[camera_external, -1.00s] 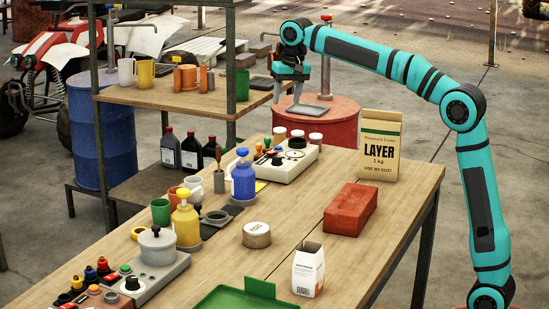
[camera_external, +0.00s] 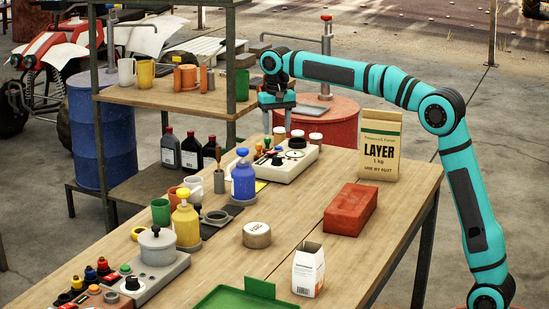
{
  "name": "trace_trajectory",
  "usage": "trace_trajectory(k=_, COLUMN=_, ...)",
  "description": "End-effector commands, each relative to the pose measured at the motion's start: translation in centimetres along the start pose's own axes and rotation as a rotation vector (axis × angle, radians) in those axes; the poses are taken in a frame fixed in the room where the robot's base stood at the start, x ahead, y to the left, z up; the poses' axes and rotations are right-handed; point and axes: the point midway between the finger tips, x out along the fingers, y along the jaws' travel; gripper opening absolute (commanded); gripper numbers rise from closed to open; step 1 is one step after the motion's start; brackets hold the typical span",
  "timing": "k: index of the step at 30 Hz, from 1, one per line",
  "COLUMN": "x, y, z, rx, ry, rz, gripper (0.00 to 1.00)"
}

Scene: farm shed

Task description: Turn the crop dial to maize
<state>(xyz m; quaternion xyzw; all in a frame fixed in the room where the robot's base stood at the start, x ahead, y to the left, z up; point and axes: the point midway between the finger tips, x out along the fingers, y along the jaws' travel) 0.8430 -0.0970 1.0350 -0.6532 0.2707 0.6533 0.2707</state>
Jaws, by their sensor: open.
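A pale control box (camera_external: 272,172) stands at the far end of the wooden table. A small black knob (camera_external: 277,161), a larger dark round dial (camera_external: 297,143) and several coloured levers show on its top. Which one is the crop dial, and any maize mark, cannot be read. My gripper (camera_external: 277,127) is open and empty, pointing down at the far side of this box; it appears above or just behind the box's back edge. A second grey box (camera_external: 160,276) at the near left also carries a black knob (camera_external: 132,284). Its labels are also unreadable.
A blue pump bottle (camera_external: 243,182) stands just in front of the control box, with a yellow pump bottle (camera_external: 187,224) nearer. A LAYER feed bag (camera_external: 380,150) and a red brick (camera_external: 350,209) are to the right. Table space between box and brick is clear.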

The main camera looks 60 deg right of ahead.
Motion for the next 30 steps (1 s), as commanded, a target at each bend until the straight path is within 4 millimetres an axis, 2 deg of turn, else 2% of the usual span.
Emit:
trace_trajectory(k=9, x=5.7, y=0.1, z=0.1, rx=0.000, ry=-0.002, rz=0.002, gripper=0.53)
trace_trajectory(k=15, x=8.3, y=0.0, z=0.0, rx=0.000, ry=-0.001, rz=0.000, gripper=0.53)
trace_trajectory(k=21, x=9.5, y=0.0, z=0.0, rx=0.000, ry=0.000, rz=0.000, gripper=0.53)
trace_trajectory(k=30, x=9.6, y=0.0, z=0.0, rx=0.000, ry=0.000, rz=0.000, gripper=0.53)
